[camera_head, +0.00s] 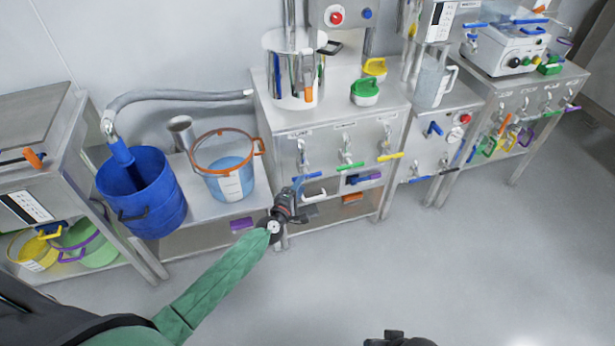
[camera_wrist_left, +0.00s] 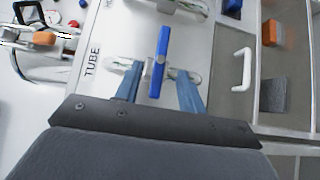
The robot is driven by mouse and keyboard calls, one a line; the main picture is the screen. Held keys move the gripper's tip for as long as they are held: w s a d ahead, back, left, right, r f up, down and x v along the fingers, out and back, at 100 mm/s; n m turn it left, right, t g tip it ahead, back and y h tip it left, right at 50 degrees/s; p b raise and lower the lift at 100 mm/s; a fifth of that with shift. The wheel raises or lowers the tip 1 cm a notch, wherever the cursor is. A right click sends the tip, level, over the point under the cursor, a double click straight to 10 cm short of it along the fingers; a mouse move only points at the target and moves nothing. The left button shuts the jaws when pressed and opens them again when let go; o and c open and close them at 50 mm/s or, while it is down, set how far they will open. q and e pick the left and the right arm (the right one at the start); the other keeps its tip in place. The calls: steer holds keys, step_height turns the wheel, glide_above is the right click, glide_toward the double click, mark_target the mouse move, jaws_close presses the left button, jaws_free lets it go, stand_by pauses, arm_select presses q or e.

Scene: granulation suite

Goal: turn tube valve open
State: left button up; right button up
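The tube valve has a blue bar handle (camera_wrist_left: 161,60) on a steel panel, beside a label reading TUBE (camera_wrist_left: 92,57). In the head view the blue handle (camera_head: 308,177) is at the lower left of the cabinet front. My left gripper (camera_head: 297,190) is just in front of and below it. In the left wrist view, the blue-grey fingers of my left gripper (camera_wrist_left: 157,78) are apart, one on each side of the handle's lower part, with visible gaps. The handle runs lengthwise between them. A dark part at the bottom edge may be my right gripper (camera_head: 400,339); its fingers are not clear.
Green (camera_head: 350,166) and yellow (camera_head: 390,157) handles are on valves to the right on the same cabinet. A white pull handle (camera_wrist_left: 242,68) is near my gripper. A blue bucket (camera_head: 143,210) and an orange-rimmed clear bucket (camera_head: 230,190) stand left. The floor in front is clear.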

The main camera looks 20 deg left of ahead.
mark_target(307, 175)
arm_select(q)
steer(key=shift+w+d, duration=0.2)
steer(key=shift+w, duration=0.75)
steer(key=shift+w+d, duration=0.15)
steer(key=shift+w, duration=0.75)
steer(key=shift+w+d, duration=0.2)
steer(key=shift+w, duration=0.75)
jaws_close()
